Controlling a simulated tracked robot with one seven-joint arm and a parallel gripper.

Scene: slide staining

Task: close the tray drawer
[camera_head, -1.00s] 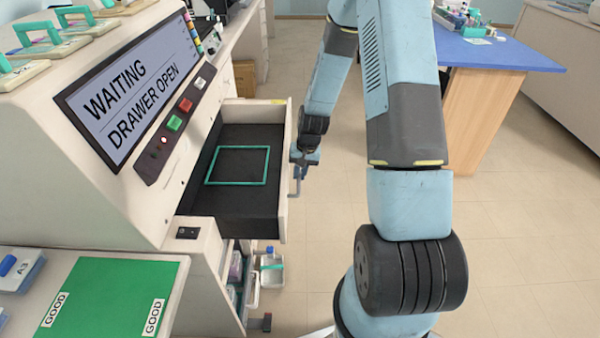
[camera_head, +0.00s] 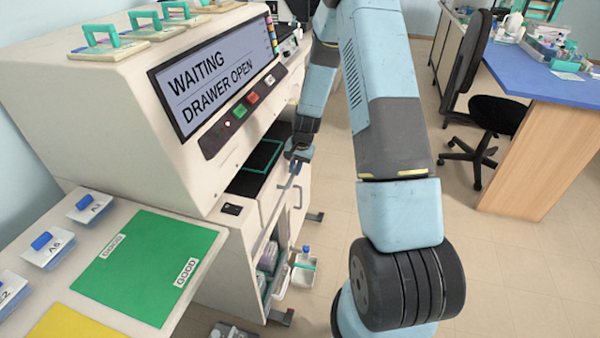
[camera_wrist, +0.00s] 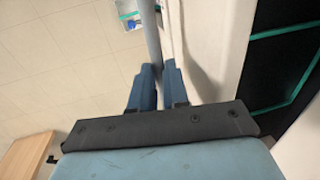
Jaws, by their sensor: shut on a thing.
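The tray drawer (camera_head: 249,183) of the cream staining machine is partly open, with a narrow strip of its dark inside and part of a teal outline showing. In the wrist view its dark inside (camera_wrist: 285,72) lies at the right, behind the pale drawer front (camera_wrist: 212,50). My gripper (camera_head: 297,156) is at the drawer front. In the wrist view its blue fingers (camera_wrist: 157,88) are shut around the grey bar handle (camera_wrist: 153,38). The machine's screen (camera_head: 215,85) reads "WAITING DRAWER OPEN".
A shelf with a green mat (camera_head: 150,262) and blue-handled slide holders (camera_head: 48,248) is at the lower left. A small white bin (camera_head: 303,270) stands below the drawer. A black chair (camera_head: 485,125) and a blue-topped table (camera_head: 545,78) stand at the right. Floor between is clear.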

